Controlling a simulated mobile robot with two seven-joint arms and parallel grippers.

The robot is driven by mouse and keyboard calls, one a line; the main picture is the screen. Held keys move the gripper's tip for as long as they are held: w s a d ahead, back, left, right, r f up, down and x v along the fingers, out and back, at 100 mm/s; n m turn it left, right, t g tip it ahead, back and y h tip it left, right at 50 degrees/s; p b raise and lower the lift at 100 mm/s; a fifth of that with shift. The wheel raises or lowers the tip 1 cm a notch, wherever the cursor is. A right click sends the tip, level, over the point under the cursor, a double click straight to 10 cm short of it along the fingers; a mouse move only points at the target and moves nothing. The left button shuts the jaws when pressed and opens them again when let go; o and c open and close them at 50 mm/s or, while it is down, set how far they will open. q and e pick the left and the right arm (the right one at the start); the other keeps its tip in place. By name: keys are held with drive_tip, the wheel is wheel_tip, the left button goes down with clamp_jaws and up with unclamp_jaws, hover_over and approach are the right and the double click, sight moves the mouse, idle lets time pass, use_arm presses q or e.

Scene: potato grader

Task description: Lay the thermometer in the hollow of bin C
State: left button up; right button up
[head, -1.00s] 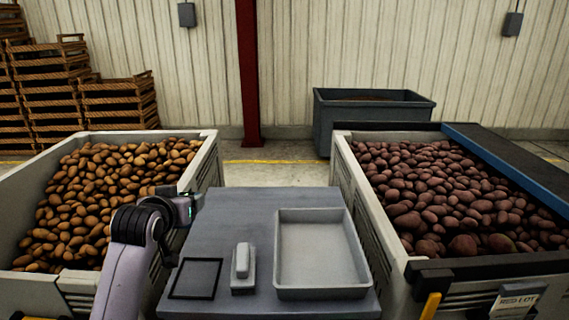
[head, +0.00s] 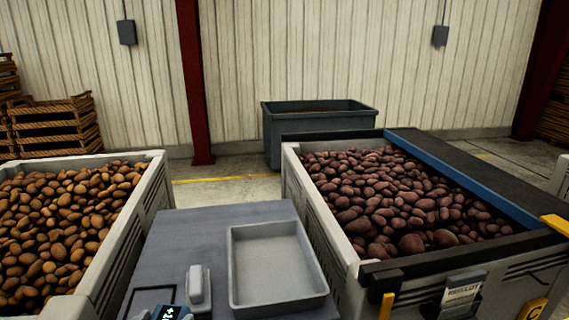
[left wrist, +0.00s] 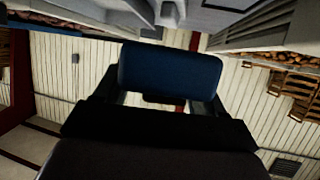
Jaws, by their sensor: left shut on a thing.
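The thermometer (head: 172,312) shows its lit display at the bottom edge of the head view. In the left wrist view its blue body (left wrist: 170,70) sits between the fingers of my left gripper (left wrist: 160,98), which is shut on it. The gripper itself is mostly below the head view. Bin C (head: 318,222), with a yellow C plate (head: 534,310) on its front, stands at the right, full of reddish potatoes (head: 385,195). My right gripper is not in view.
A grey table (head: 190,232) stands between the bins, with a shallow tray (head: 232,265), a light block-shaped thing (head: 197,286) and a dark square outline. A bin of brown potatoes (head: 155,175) is at the left. A dark board with a blue edge (head: 455,180) covers bin C's right side.

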use_arm(q)
drive_tip(key=shift+s+d, duration=0.1)
drive_tip(key=shift+s, duration=0.05)
drive_tip(key=w+a+r+n+y, duration=0.1)
drive_tip(key=w+a+r, duration=0.2)
drive_tip(key=w+a, duration=0.4)
drive_tip(key=w+a+r+n+y, duration=0.1)
drive_tip(key=w+a+r, duration=0.3)
drive_tip(key=w, duration=0.5)
drive_tip(key=a+y, duration=0.1)
drive_tip(key=a, duration=0.1)
drive_tip(key=shift+a+n, duration=0.4)
drive_tip(key=shift+f, duration=0.1)
wheel_tip(320, 180, down, 20)
drive_tip(key=shift+r, duration=0.25)
drive_tip(key=shift+f, duration=0.1)
